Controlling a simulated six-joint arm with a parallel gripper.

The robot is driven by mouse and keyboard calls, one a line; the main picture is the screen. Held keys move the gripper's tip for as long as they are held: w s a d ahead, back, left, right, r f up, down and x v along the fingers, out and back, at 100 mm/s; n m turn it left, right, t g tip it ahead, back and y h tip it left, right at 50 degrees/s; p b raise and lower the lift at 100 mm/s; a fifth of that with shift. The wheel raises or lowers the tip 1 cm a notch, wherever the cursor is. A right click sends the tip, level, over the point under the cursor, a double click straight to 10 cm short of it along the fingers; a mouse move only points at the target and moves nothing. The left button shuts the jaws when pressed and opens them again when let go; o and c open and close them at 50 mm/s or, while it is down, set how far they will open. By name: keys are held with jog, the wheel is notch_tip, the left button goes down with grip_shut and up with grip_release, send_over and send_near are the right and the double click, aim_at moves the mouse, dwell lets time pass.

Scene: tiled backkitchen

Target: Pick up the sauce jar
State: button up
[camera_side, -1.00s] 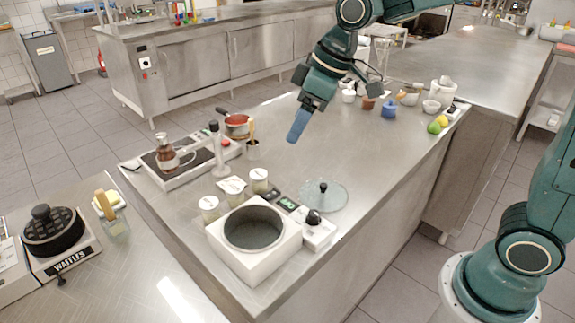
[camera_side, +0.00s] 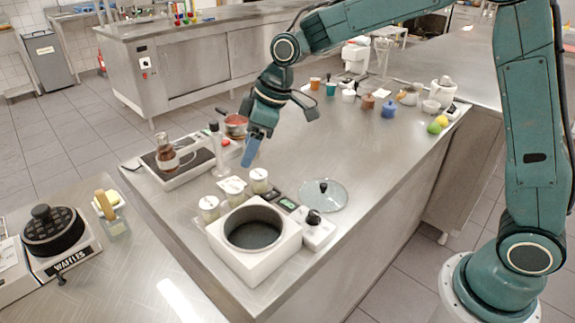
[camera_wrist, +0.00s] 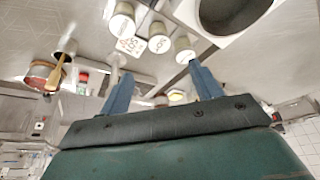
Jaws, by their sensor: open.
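Three pale jars with white lids stand in a group by the white cooker; I cannot tell which one is the sauce jar. In the side view they are a left jar (camera_side: 209,208), a middle jar (camera_side: 235,197) and a right jar (camera_side: 259,181). The wrist view shows their lids, left (camera_wrist: 123,20), middle (camera_wrist: 158,38) and right (camera_wrist: 185,47). My gripper (camera_side: 250,153) is above the counter, just behind and above the right jar, with blue fingers pointing down. In the wrist view my gripper (camera_wrist: 162,86) is open and empty, fingers apart.
The white cooker (camera_side: 280,262) with a round well stands in front of the jars. A glass lid (camera_side: 330,200) lies to the right. A hob (camera_side: 172,173) with a carafe (camera_side: 168,156) and a red pan (camera_side: 236,123) are left and behind. The mid-counter is clear.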

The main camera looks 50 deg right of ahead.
aim_at(235, 188)
jog(key=x, duration=0.7)
jog(key=shift+a+f, duration=0.1)
jog(key=shift+f, duration=0.15)
jog(key=shift+x, duration=2.6)
jog(key=c, duration=1.1)
